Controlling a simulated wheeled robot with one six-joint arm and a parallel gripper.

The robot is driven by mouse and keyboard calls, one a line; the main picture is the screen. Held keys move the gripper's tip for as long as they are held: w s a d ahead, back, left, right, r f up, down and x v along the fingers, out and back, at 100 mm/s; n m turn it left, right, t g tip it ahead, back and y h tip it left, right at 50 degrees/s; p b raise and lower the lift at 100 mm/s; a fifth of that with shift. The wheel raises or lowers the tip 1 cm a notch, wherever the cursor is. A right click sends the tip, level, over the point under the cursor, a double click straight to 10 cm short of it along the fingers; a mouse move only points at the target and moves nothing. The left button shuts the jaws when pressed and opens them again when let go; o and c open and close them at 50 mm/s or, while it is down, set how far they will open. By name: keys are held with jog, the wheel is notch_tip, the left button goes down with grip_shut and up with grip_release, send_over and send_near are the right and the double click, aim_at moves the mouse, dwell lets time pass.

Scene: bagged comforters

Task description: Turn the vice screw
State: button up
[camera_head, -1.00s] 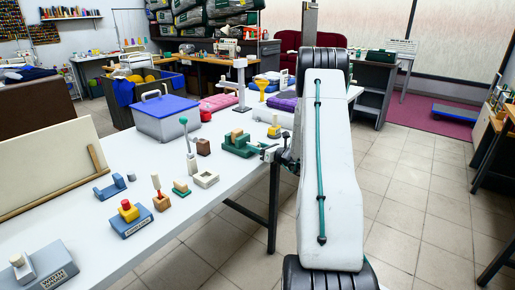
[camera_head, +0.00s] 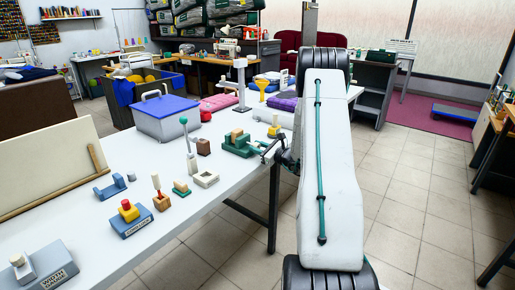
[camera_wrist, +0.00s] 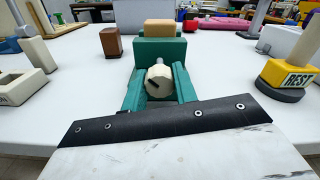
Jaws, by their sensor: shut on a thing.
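The green vice (camera_head: 238,145) stands near the right edge of the white table, with a wooden block (camera_head: 236,133) in it. In the wrist view the vice (camera_wrist: 160,50) is straight ahead, with the block (camera_wrist: 160,28) at its top. The vice screw's round cream knob (camera_wrist: 158,77), with a dark slot in its face, points towards me. My gripper (camera_wrist: 158,88) has a green finger on each side of the knob and is shut on it. In the head view my gripper (camera_head: 268,150) is small and partly hidden at the vice's right side.
A brown block (camera_wrist: 111,42) stands left of the vice and a yellow "REST" stand (camera_wrist: 290,75) to its right. A blue-lidded box (camera_head: 165,112), a lever (camera_head: 188,138) and a red-button block (camera_head: 129,217) are on the table.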

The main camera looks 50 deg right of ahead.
jog(key=o, duration=1)
jog(key=shift+c, duration=0.2)
jog(key=s, duration=0.7)
jog(key=shift+s+d, duration=0.3)
jog(key=shift+s, duration=0.1)
